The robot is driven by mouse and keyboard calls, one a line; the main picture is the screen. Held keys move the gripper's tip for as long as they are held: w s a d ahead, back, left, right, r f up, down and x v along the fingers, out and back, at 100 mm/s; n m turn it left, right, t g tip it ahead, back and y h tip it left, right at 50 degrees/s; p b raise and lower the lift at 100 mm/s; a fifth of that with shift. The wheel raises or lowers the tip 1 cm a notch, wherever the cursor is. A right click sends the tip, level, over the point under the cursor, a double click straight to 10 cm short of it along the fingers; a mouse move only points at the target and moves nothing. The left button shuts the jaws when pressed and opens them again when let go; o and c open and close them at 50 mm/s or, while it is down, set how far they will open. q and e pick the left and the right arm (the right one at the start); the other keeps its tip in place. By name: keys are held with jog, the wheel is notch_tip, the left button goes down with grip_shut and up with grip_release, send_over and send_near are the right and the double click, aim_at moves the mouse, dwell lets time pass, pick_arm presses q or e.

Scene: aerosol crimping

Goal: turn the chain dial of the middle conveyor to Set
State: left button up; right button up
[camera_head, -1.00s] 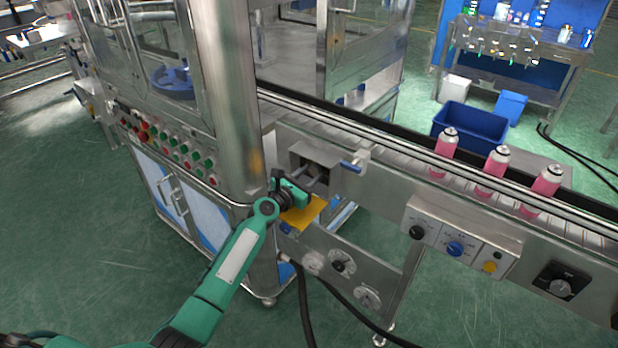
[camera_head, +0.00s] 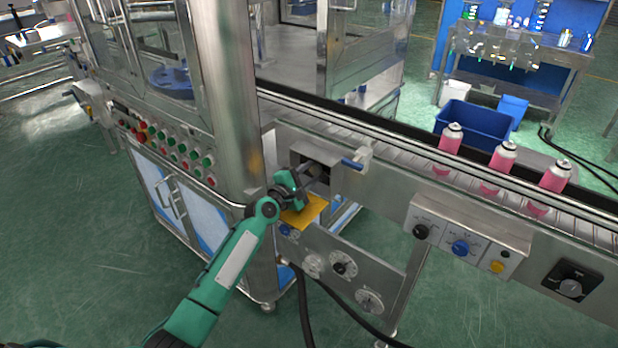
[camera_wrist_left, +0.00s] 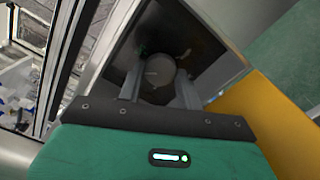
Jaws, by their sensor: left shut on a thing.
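The dial (camera_wrist_left: 160,70) is a pale round knob inside a dark square metal recess. In the wrist view it lies between the two fingers of my left gripper (camera_wrist_left: 158,88), which is shut on it. In the head view the left gripper (camera_head: 317,174) reaches into the recess box (camera_head: 326,158) on the conveyor's side, beside the thick steel column. The fingers and the box hide most of the dial there, and its markings cannot be read. The middle conveyor (camera_head: 395,165) carries pink cans (camera_head: 497,168) along its belt. My right gripper is out of view.
A yellow plate (camera_head: 306,211) sits just below the gripper. A blue-handled lever (camera_head: 352,164) sticks out right of the box. A control panel with knobs (camera_head: 462,248), a black dial plate (camera_head: 570,287) and lower dials (camera_head: 342,264) are on the conveyor side.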

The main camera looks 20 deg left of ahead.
pick_arm(q)
jog(key=m, duration=0.3)
jog(key=shift+f+b, duration=0.1)
jog(key=shift+b, duration=0.3)
jog(key=m+b, duration=0.1)
jog(key=m, duration=0.3)
jog(key=shift+m, duration=0.4)
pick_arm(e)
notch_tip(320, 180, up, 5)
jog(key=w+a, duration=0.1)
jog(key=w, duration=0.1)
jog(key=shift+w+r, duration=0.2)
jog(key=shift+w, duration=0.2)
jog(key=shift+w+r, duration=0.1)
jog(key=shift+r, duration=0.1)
pick_arm(q)
jog(key=o, duration=1)
